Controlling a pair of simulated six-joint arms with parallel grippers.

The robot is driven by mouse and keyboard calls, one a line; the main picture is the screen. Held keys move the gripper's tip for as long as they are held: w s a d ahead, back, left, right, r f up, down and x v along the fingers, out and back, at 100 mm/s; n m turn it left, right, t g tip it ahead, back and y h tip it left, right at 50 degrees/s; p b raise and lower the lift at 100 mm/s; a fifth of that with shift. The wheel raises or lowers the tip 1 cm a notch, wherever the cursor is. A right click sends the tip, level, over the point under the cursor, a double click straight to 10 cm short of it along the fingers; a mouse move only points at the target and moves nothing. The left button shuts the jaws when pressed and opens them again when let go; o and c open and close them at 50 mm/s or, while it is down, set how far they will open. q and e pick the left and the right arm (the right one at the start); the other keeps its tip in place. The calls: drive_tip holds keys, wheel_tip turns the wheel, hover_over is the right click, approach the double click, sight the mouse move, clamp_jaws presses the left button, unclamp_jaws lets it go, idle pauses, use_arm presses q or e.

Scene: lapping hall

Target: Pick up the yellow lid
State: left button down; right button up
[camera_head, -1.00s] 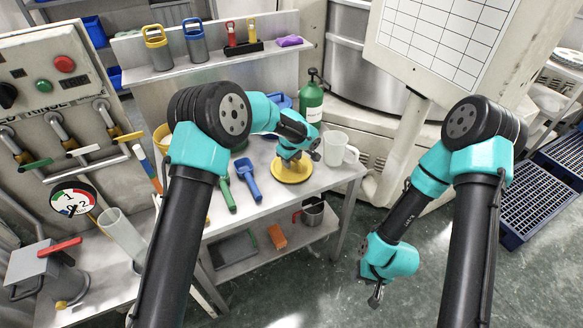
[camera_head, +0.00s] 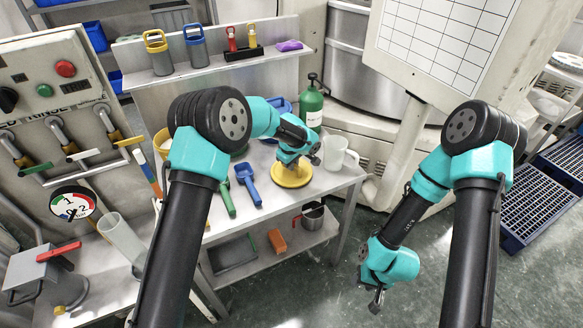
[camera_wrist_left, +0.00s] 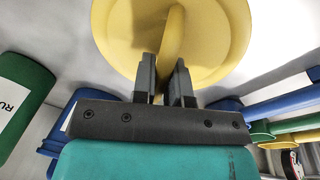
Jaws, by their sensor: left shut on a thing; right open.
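The yellow lid (camera_head: 292,178) is a round disc with an upright handle, at the front right of the metal bench top. It also shows in the left wrist view (camera_wrist_left: 215,45), filling the top middle. My left gripper (camera_wrist_left: 165,72) has its two fingers on either side of the lid's handle and is shut on it. In the head view the left gripper (camera_head: 293,162) is right above the lid and hides part of it. I cannot tell whether the lid touches the bench. My right gripper (camera_head: 376,300) is open and empty, pointing down over the floor, right of the bench.
A clear pitcher (camera_head: 338,154) stands close to the lid's right. A green bottle (camera_head: 311,106) is behind it. A blue scoop (camera_head: 247,184) and a green scoop (camera_head: 226,196) lie to the left. The bench's front edge (camera_head: 265,216) is near. A lower shelf holds several items.

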use_arm(q)
drive_tip(key=shift+r, duration=0.45)
wheel_tip(320, 180, up, 3)
drive_tip(key=shift+f, duration=0.15)
drive_tip(key=s+r, duration=0.1)
drive_tip(key=s, duration=1.5)
drive_tip(key=shift+r, duration=0.2)
drive_tip(key=shift+a, duration=0.1)
